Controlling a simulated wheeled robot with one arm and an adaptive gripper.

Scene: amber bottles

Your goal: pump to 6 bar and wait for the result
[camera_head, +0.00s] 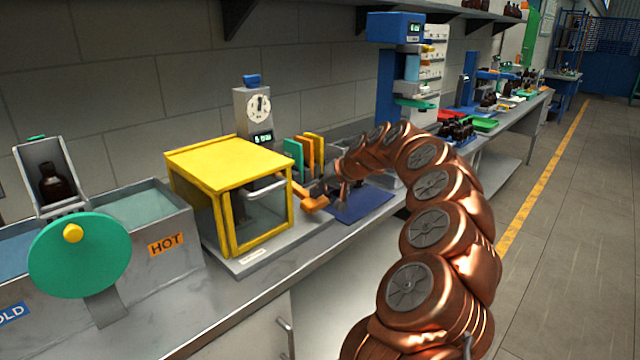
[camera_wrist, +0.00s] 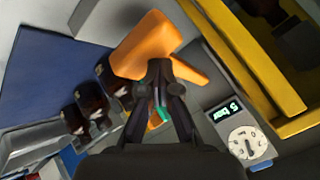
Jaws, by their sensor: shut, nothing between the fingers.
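A yellow-framed chamber (camera_head: 232,160) with clear walls and a grey handle stands on the bench; what is inside is hard to make out. Behind it is a post with a round white dial (camera_head: 259,108) and a small lit display (camera_head: 262,138). In the wrist view the display (camera_wrist: 231,107) reads 5 bar. An orange lever (camera_head: 313,201) sticks out at the chamber's right; it also shows in the wrist view (camera_wrist: 147,42). My gripper (camera_head: 338,187) is shut and empty. Its fingertips (camera_wrist: 159,68) are right at the lever; I cannot tell whether they touch it.
Dark bottles (camera_wrist: 76,119) stand beside a blue mat (camera_head: 362,204). Green, orange and yellow upright plates (camera_head: 305,153) stand behind the lever. At left are a hot bath (camera_head: 165,243) and a tilted holder with a bottle (camera_head: 53,184). A blue machine (camera_head: 390,70) stands further right.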

